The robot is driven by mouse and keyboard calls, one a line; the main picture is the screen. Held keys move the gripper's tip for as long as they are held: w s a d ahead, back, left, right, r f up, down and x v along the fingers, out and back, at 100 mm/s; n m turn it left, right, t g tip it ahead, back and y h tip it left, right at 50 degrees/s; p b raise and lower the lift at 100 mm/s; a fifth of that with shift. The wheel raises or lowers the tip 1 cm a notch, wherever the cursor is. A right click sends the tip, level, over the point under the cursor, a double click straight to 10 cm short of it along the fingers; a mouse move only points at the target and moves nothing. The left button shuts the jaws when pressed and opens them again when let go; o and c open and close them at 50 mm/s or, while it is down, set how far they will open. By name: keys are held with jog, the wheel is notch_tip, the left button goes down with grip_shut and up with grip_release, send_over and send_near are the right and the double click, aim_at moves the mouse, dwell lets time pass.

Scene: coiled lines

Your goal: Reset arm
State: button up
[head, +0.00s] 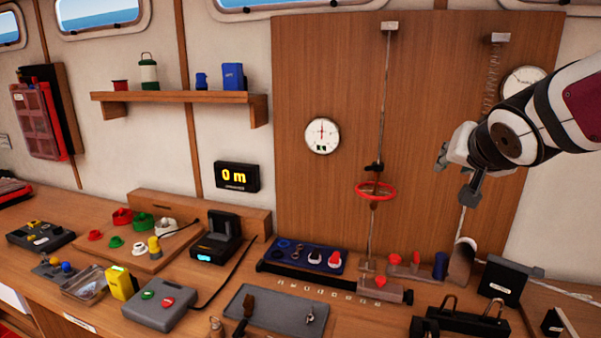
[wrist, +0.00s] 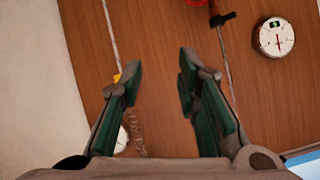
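My gripper (head: 456,172) is at the right in the head view, raised above the workbench in front of the wooden back panel (head: 345,85). In the wrist view my gripper (wrist: 155,82) has its two green-padded fingers spread wide apart, with nothing between them but the panel (wrist: 155,40) behind. In the head view my arm comes in from the right edge and covers part of the right-hand dial and the coiled spring line.
A vertical rod with a red ring (head: 375,190) stands left of my gripper. A round dial (head: 322,135) and a coiled spring (head: 493,75) hang on the panel. Below, the bench holds a blue tray (head: 306,256), a grey tray (head: 275,312) and black stands (head: 506,278).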

jog(key=s+a+f+n+g+y, duration=0.1)
jog(key=s+a+f+n+g, duration=0.1)
jog(key=s, duration=0.7)
jog(key=s+a+f+n+g+y, duration=0.1)
jog(key=s+a+f, duration=0.3)
jog(key=s, duration=0.4)
jog(key=s+a+f+n+g, duration=0.2)
jog(key=s+a+f+g, duration=0.1)
jog(key=s, duration=0.6)
notch_tip(320, 180, down, 2)
jog(key=shift+s+f+n+g+y, duration=0.15)
jog(key=shift+s+n+g+y, duration=0.25)
jog(key=shift+g, duration=0.1)
